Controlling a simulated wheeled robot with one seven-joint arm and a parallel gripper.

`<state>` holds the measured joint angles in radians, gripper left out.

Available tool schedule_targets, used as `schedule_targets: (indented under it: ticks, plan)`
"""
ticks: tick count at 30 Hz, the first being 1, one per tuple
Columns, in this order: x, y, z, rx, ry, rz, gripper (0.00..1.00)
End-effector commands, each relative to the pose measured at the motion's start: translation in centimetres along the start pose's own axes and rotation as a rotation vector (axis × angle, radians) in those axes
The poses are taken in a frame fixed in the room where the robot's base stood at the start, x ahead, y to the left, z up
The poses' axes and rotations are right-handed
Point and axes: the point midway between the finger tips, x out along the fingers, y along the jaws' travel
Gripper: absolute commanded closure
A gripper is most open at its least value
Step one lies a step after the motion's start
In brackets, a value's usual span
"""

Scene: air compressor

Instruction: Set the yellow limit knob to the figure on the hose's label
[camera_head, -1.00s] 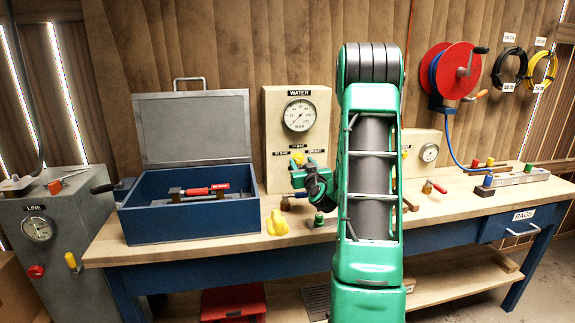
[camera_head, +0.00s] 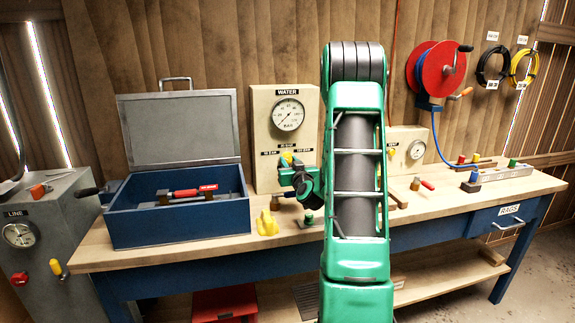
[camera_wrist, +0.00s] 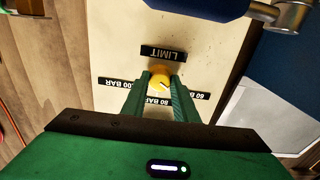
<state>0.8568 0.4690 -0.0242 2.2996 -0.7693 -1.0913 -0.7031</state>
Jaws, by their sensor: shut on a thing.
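The yellow limit knob (camera_wrist: 160,79) sits on a beige panel (camera_wrist: 110,45), under a LIMIT label that appears upside down in the wrist view. Plates reading 100 BAR, 80 BAR and 60 BAR surround it, partly covered by my fingers. My gripper (camera_wrist: 160,90) is shut on the knob, one finger on each side. A dark mark shows on the knob, but its exact setting is unclear. In the head view the same panel (camera_head: 262,115) carries the WATER gauge (camera_head: 288,114). A black hose (camera_head: 483,68) and a yellow hose (camera_head: 514,68) hang with labels too small to read.
A blue toolbox (camera_head: 180,222) with its lid up stands left on the workbench (camera_head: 430,208). A yellow object (camera_head: 266,224) lies before the panel. A red hose reel (camera_head: 425,72) hangs on the wall. A grey LINE cabinet (camera_head: 70,215) stands far left.

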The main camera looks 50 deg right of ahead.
Motion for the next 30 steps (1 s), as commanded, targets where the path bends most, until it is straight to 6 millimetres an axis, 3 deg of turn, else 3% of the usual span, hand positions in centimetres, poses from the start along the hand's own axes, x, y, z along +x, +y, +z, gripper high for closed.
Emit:
schedule_targets:
  ticks: [30]
  plan:
    - [-0.03,-0.62,0.01,0.834,-0.006,-0.009,0.96]
